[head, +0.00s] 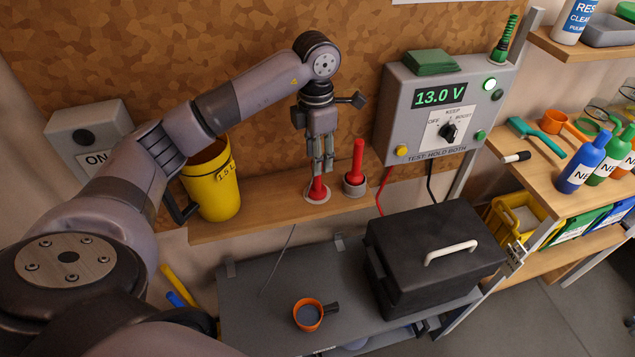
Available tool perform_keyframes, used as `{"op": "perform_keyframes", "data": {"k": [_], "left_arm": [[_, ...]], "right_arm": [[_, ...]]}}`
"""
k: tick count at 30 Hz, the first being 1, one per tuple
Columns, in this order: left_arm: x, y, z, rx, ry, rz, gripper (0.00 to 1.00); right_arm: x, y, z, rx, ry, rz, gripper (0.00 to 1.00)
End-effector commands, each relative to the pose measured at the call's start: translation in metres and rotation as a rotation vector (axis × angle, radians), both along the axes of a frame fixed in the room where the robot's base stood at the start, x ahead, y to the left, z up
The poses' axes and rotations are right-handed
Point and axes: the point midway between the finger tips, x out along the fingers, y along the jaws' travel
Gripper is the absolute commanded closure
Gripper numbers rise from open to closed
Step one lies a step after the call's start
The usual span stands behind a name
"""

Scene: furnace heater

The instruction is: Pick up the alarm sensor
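No part is labelled as the alarm sensor, so I cannot tell for sure which thing it is. Two red upright pieces stand on the wooden shelf: one (318,190) in a pale round base, and a taller red rod (357,160) in a grey round holder to its right. My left gripper (323,168) points down directly over the left red piece. Its fingers are close together and hide that piece's upper part. I cannot tell whether they touch or grip it. My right gripper is not in view.
A grey control box (455,95) reading 13.0 V hangs right of the gripper. A yellow bucket (213,185) stands at the shelf's left. Below are a black lidded box (435,262) and an orange cup (308,314) on a dark table (255,330). Bottles (580,165) stand at right.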

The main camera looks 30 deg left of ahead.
Motion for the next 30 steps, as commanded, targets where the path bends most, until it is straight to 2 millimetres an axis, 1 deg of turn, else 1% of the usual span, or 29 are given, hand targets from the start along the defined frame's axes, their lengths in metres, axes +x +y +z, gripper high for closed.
{"op": "perform_keyframes", "data": {"k": [1,2,5,8,10,14,15,18,21,26,30], "left_arm": [[-0.001,0.0,-0.005,0.0,0.004,0.001,0.6],[0.0,0.0,-0.008,-0.001,0.003,0.001,0.6],[0.0,0.0,-0.016,0.0,0.001,0.001,0.6],[0.0,0.0,-0.021,0.0,0.001,0.001,0.6],[0.0,-0.001,-0.028,0.0,0.005,0.0,0.6],[0.001,-0.002,-0.047,-0.001,0.006,0.001,0.6],[0.001,-0.002,-0.054,-0.002,0.005,0.001,0.6],[0.002,-0.001,-0.065,0.0,0.001,0.001,0.6],[0.002,-0.001,-0.069,-0.001,0.001,0.0,0.6],[0.002,-0.001,-0.07,-0.001,-0.001,0.0,0.6],[0.002,-0.001,-0.07,-0.001,-0.001,0.0,0.68]], "right_arm": [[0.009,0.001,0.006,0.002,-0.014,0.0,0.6],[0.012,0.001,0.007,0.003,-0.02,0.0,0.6],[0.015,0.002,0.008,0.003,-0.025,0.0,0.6],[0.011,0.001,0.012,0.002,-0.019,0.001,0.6],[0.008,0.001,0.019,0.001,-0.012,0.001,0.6],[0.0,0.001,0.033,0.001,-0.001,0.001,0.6],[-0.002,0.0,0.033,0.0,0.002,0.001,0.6],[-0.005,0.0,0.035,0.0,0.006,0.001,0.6],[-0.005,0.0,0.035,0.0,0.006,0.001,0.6],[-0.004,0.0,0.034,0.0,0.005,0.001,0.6],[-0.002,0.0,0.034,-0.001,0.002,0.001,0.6]]}}
